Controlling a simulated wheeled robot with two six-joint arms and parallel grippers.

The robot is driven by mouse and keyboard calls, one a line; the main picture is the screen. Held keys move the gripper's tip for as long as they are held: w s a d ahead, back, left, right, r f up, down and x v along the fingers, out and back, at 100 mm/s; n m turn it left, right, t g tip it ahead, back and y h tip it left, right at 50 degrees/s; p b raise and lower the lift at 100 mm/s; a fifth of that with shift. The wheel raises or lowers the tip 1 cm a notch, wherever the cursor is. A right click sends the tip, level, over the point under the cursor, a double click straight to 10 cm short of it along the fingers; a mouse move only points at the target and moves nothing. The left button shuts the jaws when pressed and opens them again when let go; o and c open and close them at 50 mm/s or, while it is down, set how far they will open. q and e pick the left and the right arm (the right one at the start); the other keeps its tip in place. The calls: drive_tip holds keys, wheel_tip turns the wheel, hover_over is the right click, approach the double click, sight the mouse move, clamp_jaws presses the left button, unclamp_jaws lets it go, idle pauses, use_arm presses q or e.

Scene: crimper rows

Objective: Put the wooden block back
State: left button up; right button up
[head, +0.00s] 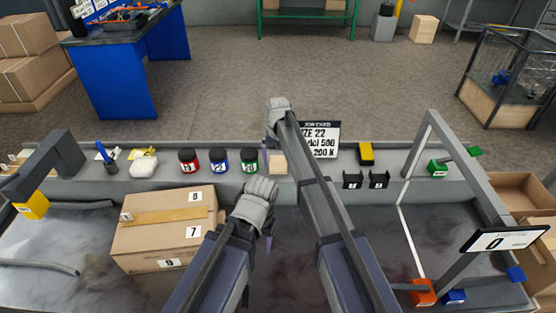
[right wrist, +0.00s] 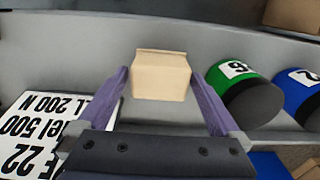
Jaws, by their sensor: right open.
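The wooden block (head: 278,165) is a small pale tan cube on the grey ledge (head: 330,185), just right of the green-labelled jar (head: 249,161). In the right wrist view the block (right wrist: 160,75) shows between and beyond the two purple fingers, with gaps on both sides. My right gripper (head: 271,145) is open and empty, reaching over the ledge by the block. My left gripper (head: 267,238) is lower, over the bench to the right of the carton; its fingers are mostly hidden, so its opening does not show.
A job card (head: 320,140) stands right of the block, partly behind my right arm. Red (head: 188,160) and blue (head: 219,160) labelled jars stand left. A taped carton (head: 165,228) sits on the bench. A yellow-black item (head: 366,153) and black holders (head: 365,180) are farther right.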

sight(278, 159)
wheel_tip(278, 159, up, 12)
drive_tip(key=p, duration=1.1)
drive_tip(key=shift+f, duration=0.25)
wheel_tip(278, 159, down, 12)
drive_tip(key=b, duration=1.2)
drive_tip(key=shift+r, duration=0.15)
